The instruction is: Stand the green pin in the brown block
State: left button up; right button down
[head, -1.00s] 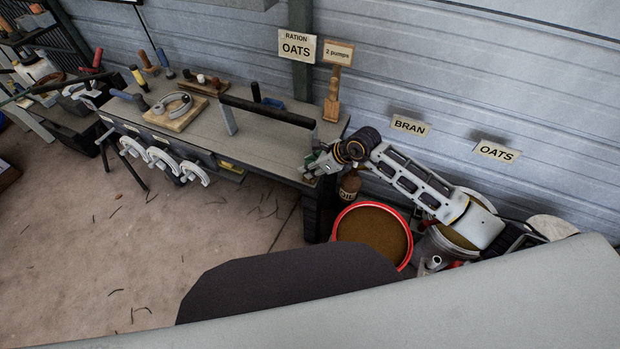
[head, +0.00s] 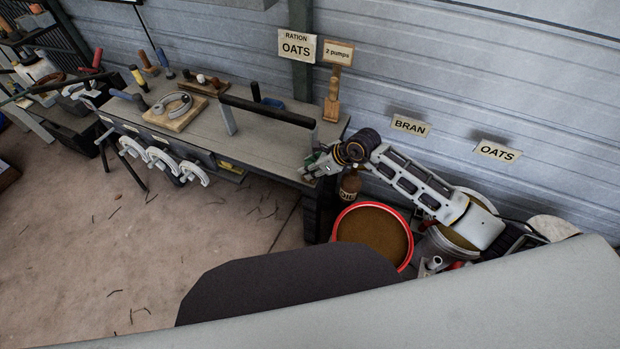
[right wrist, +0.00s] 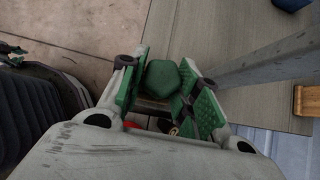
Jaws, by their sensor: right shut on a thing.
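My right gripper (head: 316,168) is at the right end of the workbench, by its front corner. In the right wrist view, the gripper (right wrist: 168,92) is shut on the green pin (right wrist: 163,78), whose six-sided dark green end shows between the green finger pads. The rest of the pin is hidden by the fingers. A brown block (head: 208,85) with several small pegs lies at the back of the bench, well left of the gripper. I cannot tell whether this is the task's block. My left gripper is not in view.
A long black handle on grey posts (head: 265,108) stands just left of my right gripper. A wooden board (head: 178,119) with a grey ring lies further left. A red-rimmed tub (head: 341,222) and a brown bottle (head: 350,186) are below the bench end.

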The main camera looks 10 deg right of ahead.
jog(key=shift+f, duration=0.1)
jog(key=c, duration=1)
grip_release()
jog(key=shift+o, duration=0.2)
jog(key=shift+s+d, duration=0.1)
jog(key=v, duration=0.7)
jog(key=shift+d+r, duration=0.2)
jog(key=shift+r, duration=0.15)
jog(key=shift+s, duration=0.1)
jog(key=shift+p+v, duration=0.95)
jog(key=shift+v, duration=1.3)
